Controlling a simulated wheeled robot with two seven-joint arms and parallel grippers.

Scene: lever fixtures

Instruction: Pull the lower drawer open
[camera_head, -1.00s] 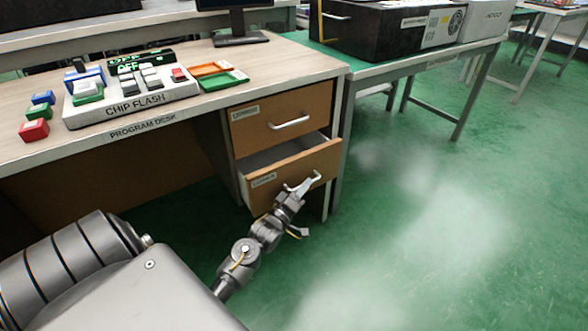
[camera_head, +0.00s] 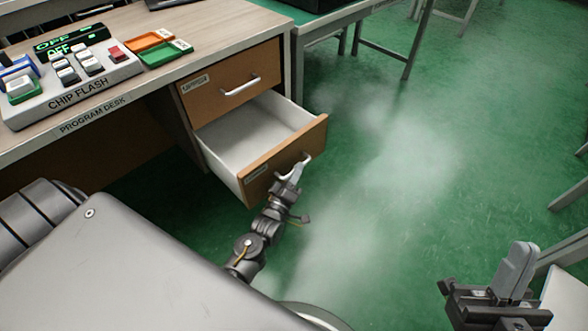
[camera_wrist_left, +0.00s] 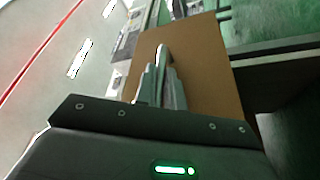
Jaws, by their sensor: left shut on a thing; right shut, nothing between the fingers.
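The lower drawer (camera_head: 292,160) has a brown front and a white, empty-looking inside, and it stands well out of the desk. Its silver bar handle (camera_head: 306,159) is on the front. My left gripper (camera_head: 296,174) is shut on this handle. The left wrist view shows its fingers (camera_wrist_left: 162,82) against the brown drawer front (camera_wrist_left: 205,65); the grip itself is partly hidden there. My right gripper (camera_head: 515,272) is at the lower right, shut and empty, away from the desk.
The upper drawer (camera_head: 215,84) is closed above. The program desk (camera_head: 165,72) carries the chip flash unit (camera_head: 95,75) and orange and green trays (camera_head: 165,53). A table leg (camera_head: 417,42) stands behind. Green floor (camera_head: 400,150) right of the drawer is clear.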

